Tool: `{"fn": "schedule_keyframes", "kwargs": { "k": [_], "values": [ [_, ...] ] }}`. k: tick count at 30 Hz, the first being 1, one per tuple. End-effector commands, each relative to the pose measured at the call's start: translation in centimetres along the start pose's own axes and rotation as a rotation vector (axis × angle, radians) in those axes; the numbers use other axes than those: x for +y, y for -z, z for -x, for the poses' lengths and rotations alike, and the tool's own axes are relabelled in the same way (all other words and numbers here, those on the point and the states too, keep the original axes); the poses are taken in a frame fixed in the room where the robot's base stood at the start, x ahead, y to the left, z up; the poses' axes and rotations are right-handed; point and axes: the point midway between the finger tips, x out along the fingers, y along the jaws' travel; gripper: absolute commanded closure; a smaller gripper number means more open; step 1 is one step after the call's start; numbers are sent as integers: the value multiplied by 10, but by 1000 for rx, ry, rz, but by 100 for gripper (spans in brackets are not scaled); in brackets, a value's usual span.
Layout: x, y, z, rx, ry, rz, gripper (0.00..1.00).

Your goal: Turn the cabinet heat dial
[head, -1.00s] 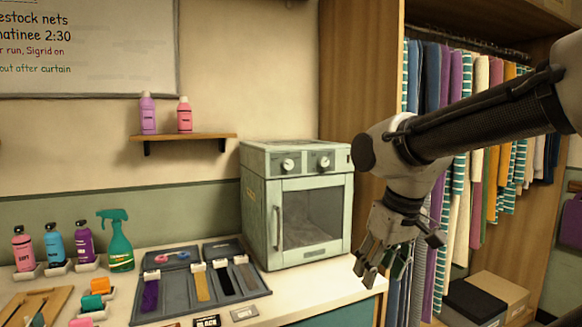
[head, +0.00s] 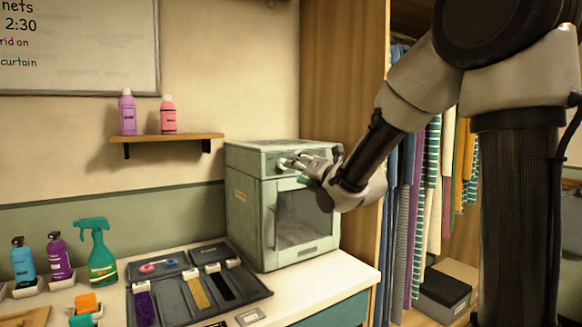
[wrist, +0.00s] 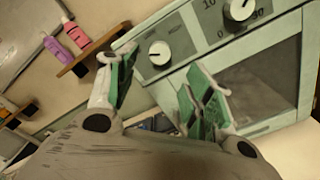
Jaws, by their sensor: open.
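The pale green cabinet (head: 252,222) stands on the counter, with a windowed door and a control panel along its top front. The wrist view shows two white dials on dark plates: a left dial (wrist: 159,53) and a right dial (wrist: 241,10) with numbers around it. No label tells me which is heat. My gripper (head: 290,166) is open in front of the panel and covers most of the dials in the head view. In the wrist view, the left dial appears between the green-padded fingertips of my gripper (wrist: 163,68). I cannot tell whether they touch it.
A tray of colour samples (head: 262,293) lies left of the cabinet. A green spray bottle (head: 101,252) and other bottles stand further left. A wall shelf (head: 170,138) holds two bottles. Hanging clothes (head: 432,190) are on the right. Some counter in front of the cabinet is clear.

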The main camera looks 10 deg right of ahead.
Motion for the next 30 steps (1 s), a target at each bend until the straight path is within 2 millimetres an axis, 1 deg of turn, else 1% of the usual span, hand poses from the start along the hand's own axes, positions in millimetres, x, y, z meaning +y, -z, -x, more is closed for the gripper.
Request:
{"fn": "schedule_keyframes", "kwargs": {
  "k": [2, 5, 12, 15, 18, 21, 27, 28, 30],
  "values": [
    [0, 0, -2, -2, -2, 41, 48],
    [0, 0, -11, -2, -2, 55, 48],
    [0, 0, -52, 0, 0, 52, 48],
    [0, 0, -65, -1, 0, 51, 48],
    [0, 0, -74, -1, 1, 51, 48],
    [0, 0, -78, -1, 1, 51, 48],
    [0, 0, -78, -1, 1, 50, 48],
    [0, 0, -78, -1, 1, 50, 50],
    [0, 0, -78, -1, 1, 50, 63]
  ]
}}
